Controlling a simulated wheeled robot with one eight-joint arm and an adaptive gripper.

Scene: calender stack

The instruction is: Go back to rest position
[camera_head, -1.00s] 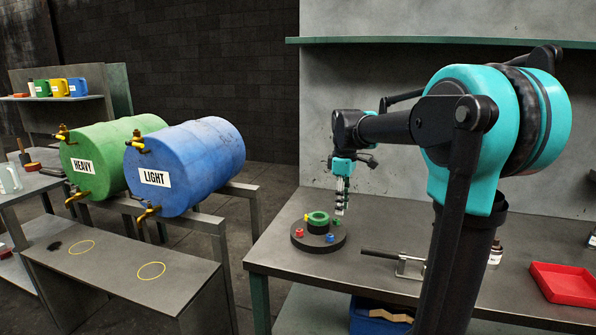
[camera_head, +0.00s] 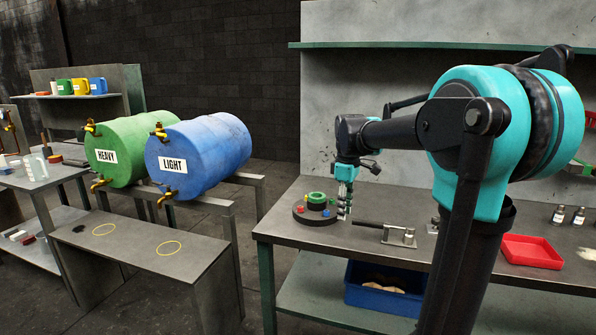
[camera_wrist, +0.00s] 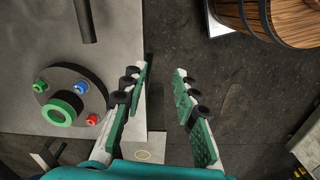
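My gripper (camera_head: 345,207) hangs down at the right side of a round dark base (camera_head: 303,217) on the grey workbench. In the wrist view my gripper (camera_wrist: 162,70) has its two fingers spread apart, with only dark floor between them. The round base (camera_wrist: 68,75) there lies left of the fingers, clear of them. A green ring (camera_wrist: 45,112) sits on it, with a blue piece (camera_wrist: 80,88), a red piece (camera_wrist: 91,119) and a small green piece (camera_wrist: 39,87) around it.
A black-handled metal tool (camera_head: 398,236) and a red tray (camera_head: 530,250) lie on the bench (camera_head: 280,230). A blue bin (camera_head: 375,300) is below. Green (camera_head: 128,145) and blue (camera_head: 205,158) drums stand left. In the wrist view a wooden barrel (camera_wrist: 285,20) is top right.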

